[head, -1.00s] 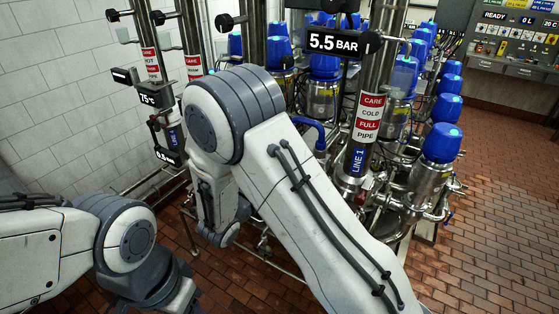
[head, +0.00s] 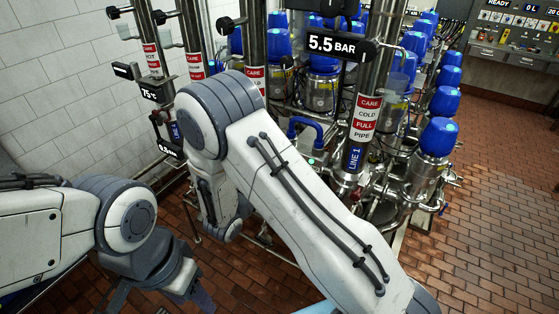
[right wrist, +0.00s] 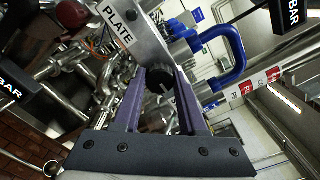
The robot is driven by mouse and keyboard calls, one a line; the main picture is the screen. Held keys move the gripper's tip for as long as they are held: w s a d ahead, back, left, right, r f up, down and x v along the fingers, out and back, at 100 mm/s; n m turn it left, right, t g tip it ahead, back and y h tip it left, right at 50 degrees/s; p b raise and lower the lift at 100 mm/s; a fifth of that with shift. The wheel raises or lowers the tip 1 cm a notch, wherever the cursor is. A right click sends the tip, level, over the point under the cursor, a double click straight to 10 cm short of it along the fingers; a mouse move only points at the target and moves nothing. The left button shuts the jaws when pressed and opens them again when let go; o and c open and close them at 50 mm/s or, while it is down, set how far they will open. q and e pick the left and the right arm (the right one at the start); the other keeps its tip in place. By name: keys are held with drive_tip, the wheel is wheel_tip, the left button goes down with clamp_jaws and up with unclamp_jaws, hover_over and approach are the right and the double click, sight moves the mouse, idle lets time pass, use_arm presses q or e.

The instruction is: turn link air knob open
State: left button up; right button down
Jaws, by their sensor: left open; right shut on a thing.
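A black round knob (right wrist: 159,84) with a pale mark on its face sits at the lower end of a metal plate marked PLATE (right wrist: 125,30) in the right wrist view. My right gripper (right wrist: 165,90) has its two purple fingers on either side of the knob and is shut on it. I cannot read a link air label on the knob. In the head view the right gripper and the knob are hidden by my arm. My left gripper (head: 160,298) is open and empty at the lower left, low over the floor, partly cut off by the frame.
A blue bent handle (right wrist: 228,55) is close to the right of the knob; it also shows in the head view (head: 305,128). Steel pipes with blue-capped valves (head: 438,137) and a 5.5 BAR gauge (head: 335,45) stand close around. Brick floor (head: 490,240) is clear at right.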

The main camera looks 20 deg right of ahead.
use_arm(q)
drive_tip(key=shift+r, duration=0.1)
use_arm(e)
drive_tip(key=shift+r, duration=0.1)
drive_tip(key=shift+c, duration=2.2)
unclamp_jaws()
